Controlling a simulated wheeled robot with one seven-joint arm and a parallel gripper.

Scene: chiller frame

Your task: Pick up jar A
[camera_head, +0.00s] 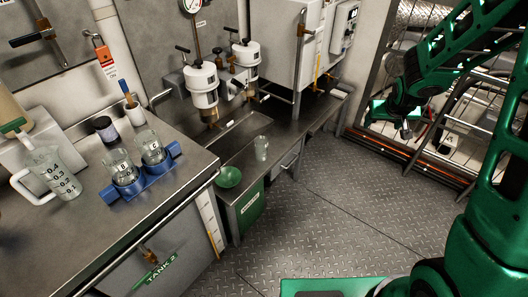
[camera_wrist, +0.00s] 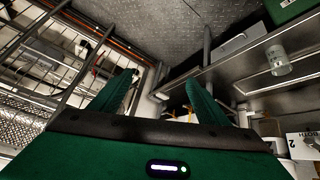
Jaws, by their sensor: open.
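Two clear glass jars with black letters stand upright in a blue holder (camera_head: 148,186) on the left metal counter. The letter on the left jar (camera_head: 124,170) looks like a B. The letter on the right jar (camera_head: 152,150) is too small to read surely, so I cannot tell which is jar A. My gripper (camera_head: 406,132) is at the upper right, far from both jars, over the floor near the railing. In the wrist view my gripper (camera_wrist: 160,88) has its two green fingers spread, with nothing between them. The jars are not in the wrist view.
A measuring jug (camera_head: 52,170) stands left of the holder, with a black-lidded container (camera_head: 105,130) and a brush cup (camera_head: 134,112) behind. The plated floor (camera_head: 320,220) is clear.

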